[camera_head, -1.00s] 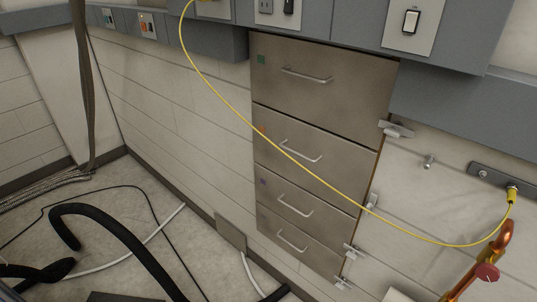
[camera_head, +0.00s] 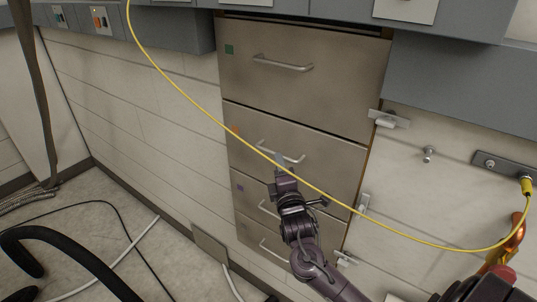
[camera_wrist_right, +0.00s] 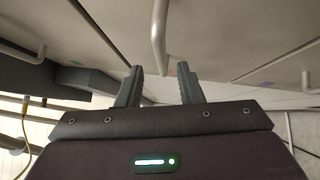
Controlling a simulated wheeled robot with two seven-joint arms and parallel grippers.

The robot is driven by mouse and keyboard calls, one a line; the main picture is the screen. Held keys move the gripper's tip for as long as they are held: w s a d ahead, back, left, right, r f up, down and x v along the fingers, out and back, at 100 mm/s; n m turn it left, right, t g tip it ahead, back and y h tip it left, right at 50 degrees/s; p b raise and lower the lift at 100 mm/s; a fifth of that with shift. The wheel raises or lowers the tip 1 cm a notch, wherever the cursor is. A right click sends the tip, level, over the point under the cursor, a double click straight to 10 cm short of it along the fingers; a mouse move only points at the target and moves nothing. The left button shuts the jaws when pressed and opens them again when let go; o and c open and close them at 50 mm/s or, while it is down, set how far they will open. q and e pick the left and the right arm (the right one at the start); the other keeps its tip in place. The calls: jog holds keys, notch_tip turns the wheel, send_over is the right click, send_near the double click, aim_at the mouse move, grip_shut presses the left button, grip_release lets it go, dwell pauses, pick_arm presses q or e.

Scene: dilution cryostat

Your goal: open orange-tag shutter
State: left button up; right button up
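The orange-tag shutter (camera_head: 325,150) is the second grey-brown panel from the top in a stack in the wall. Its small orange tag (camera_head: 235,131) is at its upper left, close to the yellow cable. It looks closed. Its bar handle (camera_head: 264,146) is partly covered by my right gripper (camera_head: 281,163). In the right wrist view my right gripper (camera_wrist_right: 160,84) is open, its two fingers apart. The handle (camera_wrist_right: 159,40) stands ahead of the gap between the fingertips, with no clear contact. My left gripper is out of view.
A yellow cable (camera_head: 173,84) hangs across the shutters in the head view. The green-tag shutter (camera_head: 330,90) is above and a purple-tag shutter (camera_head: 250,203) below. Metal latches (camera_head: 389,119) line the right edge. Black hoses (camera_head: 75,245) lie on the floor.

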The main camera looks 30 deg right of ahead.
jog(key=x, duration=0.5)
jog(key=shift+w+f+p, duration=0.1)
jog(key=shift+p, duration=0.2)
grip_shut()
